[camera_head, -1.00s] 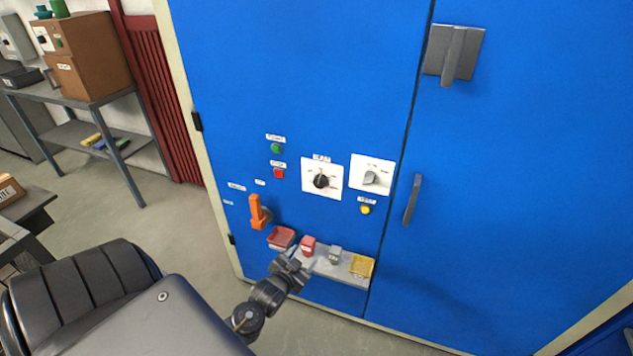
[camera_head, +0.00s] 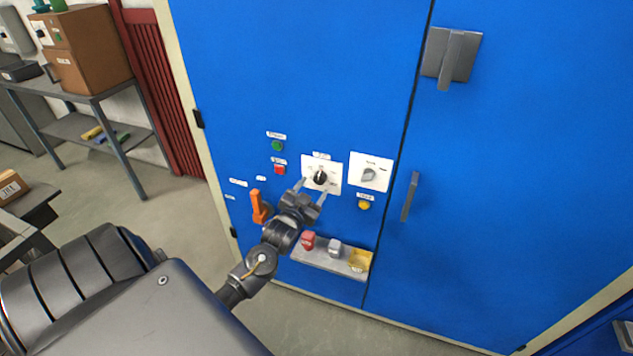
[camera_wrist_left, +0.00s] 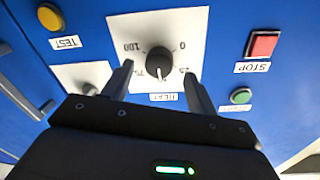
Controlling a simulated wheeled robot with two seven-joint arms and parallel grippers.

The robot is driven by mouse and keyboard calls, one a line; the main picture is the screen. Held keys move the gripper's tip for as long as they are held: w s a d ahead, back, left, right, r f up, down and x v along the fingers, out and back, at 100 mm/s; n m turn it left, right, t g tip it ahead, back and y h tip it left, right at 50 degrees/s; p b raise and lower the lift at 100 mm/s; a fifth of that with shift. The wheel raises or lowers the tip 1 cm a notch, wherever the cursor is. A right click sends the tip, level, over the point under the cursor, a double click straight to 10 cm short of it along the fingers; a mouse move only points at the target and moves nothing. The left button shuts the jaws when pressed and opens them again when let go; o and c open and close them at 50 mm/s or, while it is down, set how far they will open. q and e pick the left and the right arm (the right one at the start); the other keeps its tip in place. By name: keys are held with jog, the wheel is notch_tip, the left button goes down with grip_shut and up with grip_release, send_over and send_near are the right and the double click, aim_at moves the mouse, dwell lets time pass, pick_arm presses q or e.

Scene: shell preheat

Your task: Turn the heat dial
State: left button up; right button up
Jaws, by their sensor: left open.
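The heat dial (camera_head: 320,177) is a black round knob on a white plate labelled HEAT, on the blue cabinet front. In the left wrist view the dial (camera_wrist_left: 159,61) appears upside down, with its white mark between the numbers 75 and 25. My left gripper (camera_head: 311,188) is open in front of the plate, its fingers pointing at the dial. In the left wrist view its two fingertips (camera_wrist_left: 158,70) lie one on each side of the knob. I cannot tell whether they reach its depth; nothing is held. My right gripper is not in view.
A grey knob (camera_head: 369,175) on a second white plate and a yellow button (camera_head: 364,205) are right of the dial. Green (camera_head: 278,145) and red (camera_head: 279,169) buttons and an orange handle (camera_head: 259,206) are left. A small shelf (camera_head: 318,259) holding small items sticks out below.

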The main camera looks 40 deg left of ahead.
aim_at(318, 181)
pick_arm(q)
jog(key=shift+x, duration=1.6)
jog(key=c, duration=1)
